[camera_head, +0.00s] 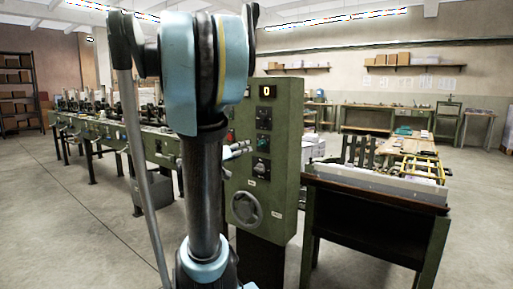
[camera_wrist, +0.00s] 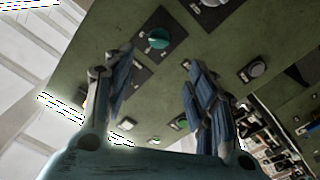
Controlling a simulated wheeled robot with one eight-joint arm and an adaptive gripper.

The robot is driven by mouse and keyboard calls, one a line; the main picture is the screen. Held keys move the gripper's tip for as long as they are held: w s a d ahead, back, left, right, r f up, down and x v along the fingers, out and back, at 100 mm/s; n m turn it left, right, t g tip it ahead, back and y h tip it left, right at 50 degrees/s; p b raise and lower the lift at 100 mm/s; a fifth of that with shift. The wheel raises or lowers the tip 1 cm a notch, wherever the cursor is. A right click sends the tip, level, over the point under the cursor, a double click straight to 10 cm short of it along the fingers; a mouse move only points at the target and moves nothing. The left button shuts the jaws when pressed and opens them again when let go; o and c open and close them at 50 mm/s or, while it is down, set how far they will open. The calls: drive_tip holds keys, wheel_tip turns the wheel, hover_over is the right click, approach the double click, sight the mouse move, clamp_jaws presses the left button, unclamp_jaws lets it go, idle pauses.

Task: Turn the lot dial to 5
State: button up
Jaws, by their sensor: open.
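A green control cabinet (camera_head: 284,160) stands in the middle of the head view, with a lit display (camera_head: 267,91) reading 0. Several dark-plated controls run down its face. A teal knob (camera_wrist: 159,38) on a dark plate shows in the wrist view; it seems to be the middle one in the head view (camera_head: 263,143). The labels are too small to read, so I cannot tell which control is the lot dial. My gripper (camera_wrist: 158,58) is open, its fingers spread to either side below the teal knob in the picture. Nothing is between the fingers, and contact is not visible.
A grey handwheel (camera_head: 247,208) sits low on the cabinet. In the wrist view, a green button (camera_wrist: 182,124) and a pale round control (camera_wrist: 257,68) are near the fingers. A dark-topped bench (camera_head: 375,193) stands right of the cabinet. A long machine line (camera_head: 95,128) runs left; open floor lies front left.

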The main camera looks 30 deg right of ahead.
sight(259, 144)
drive_tip(key=x, duration=1.2)
drive_tip(key=shift+w+d, duration=0.15)
drive_tip(key=shift+d, duration=0.15)
drive_tip(key=shift+c, duration=0.3)
drive_tip(key=c, duration=1)
